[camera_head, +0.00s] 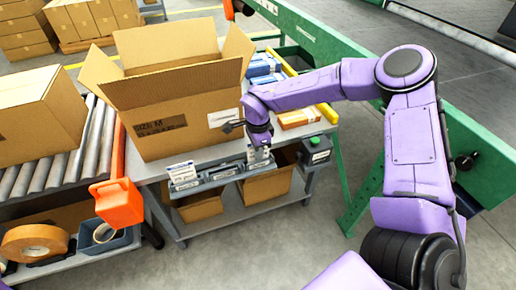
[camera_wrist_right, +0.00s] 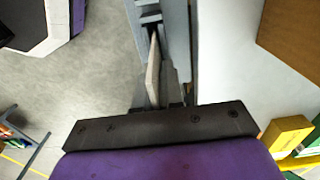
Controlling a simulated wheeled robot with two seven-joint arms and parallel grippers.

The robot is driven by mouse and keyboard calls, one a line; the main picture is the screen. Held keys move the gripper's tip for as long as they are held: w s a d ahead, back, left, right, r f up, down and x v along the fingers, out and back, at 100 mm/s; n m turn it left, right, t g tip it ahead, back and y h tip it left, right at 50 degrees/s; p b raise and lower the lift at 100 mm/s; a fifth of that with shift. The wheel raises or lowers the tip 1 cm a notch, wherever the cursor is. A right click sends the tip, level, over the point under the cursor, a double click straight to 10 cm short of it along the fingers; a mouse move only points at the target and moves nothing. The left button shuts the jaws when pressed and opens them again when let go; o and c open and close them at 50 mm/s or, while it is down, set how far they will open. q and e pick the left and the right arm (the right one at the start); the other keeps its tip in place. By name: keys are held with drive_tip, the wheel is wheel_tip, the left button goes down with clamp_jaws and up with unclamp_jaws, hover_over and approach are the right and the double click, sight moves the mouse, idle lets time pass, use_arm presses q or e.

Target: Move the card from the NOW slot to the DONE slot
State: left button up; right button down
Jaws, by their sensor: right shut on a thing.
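A grey slot rack (camera_head: 222,174) runs along the front edge of the packing table. A pale card (camera_head: 259,156) is at the rack's right end, just below my right gripper (camera_head: 260,142). In the right wrist view the card (camera_wrist_right: 153,72) shows nearly edge-on, beside the grey rack (camera_wrist_right: 178,40). My right gripper is shut on this card. I cannot tell whether the card's lower edge sits inside a slot. Other white cards (camera_head: 183,173) stand at the rack's left end. The slot labels are too small to read. My left gripper is not in view.
A large open carton (camera_head: 165,125) stands on the table behind the rack. A green-and-black box (camera_head: 316,150) is right of the rack. A roller conveyor (camera_head: 60,165) with a carton and an orange block (camera_head: 118,203) are at left.

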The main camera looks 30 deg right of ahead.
drive_tip(key=shift+f, duration=0.1)
drive_tip(key=c, duration=1.2)
unclamp_jaws()
wheel_tip(320, 180, up, 11)
drive_tip(key=shift+f+p, duration=0.2)
drive_tip(key=shift+p, duration=0.65)
